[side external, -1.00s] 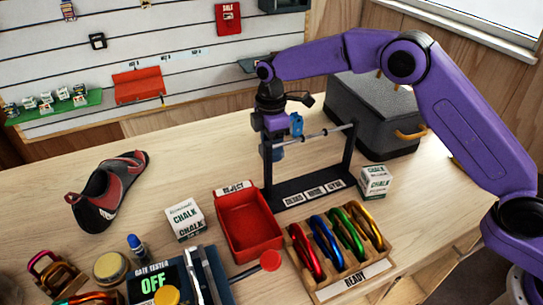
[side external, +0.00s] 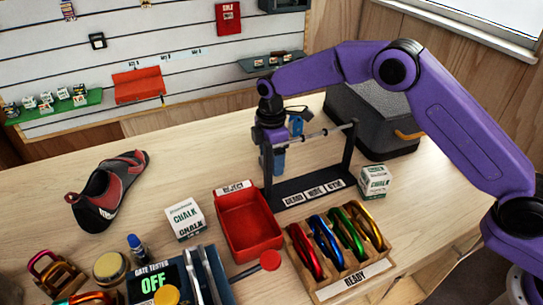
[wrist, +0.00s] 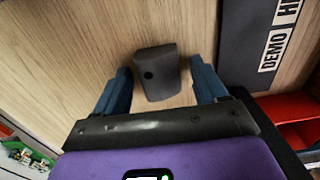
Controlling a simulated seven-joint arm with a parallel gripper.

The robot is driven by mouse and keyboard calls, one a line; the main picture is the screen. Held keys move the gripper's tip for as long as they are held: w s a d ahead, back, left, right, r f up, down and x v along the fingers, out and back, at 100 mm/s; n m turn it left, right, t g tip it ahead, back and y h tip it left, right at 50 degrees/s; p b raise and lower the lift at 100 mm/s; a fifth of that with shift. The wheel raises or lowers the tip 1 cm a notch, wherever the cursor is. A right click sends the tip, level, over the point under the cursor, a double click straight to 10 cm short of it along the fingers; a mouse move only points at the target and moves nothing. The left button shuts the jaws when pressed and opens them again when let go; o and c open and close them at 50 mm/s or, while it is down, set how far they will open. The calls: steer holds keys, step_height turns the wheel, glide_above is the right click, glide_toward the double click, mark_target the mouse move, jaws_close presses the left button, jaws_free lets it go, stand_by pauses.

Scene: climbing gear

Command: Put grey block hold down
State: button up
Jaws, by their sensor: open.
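The grey block hold (wrist: 157,74) shows in the wrist view as a dark grey block with a round black hole, over the wooden tabletop. My gripper (wrist: 160,67) is open, with one blue finger on each side of it. Gaps show between the block and both fingers. In the side view my gripper (side external: 280,160) points down at the left end of the black demo stand (side external: 315,191). The block cannot be made out there; the gripper and stand hide that area.
A red reject tray (side external: 248,226) stands in front of the stand. Carabiners sit in a wooden ready rack (side external: 350,282). Chalk boxes stand at left (side external: 185,219) and right (side external: 374,181). A dark grey case (side external: 372,118) is behind right.

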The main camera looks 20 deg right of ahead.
steer(key=shift+r, duration=0.1)
step_height(320, 180, up, 12)
stand_by(0.5)
steer(key=shift+r, duration=0.1)
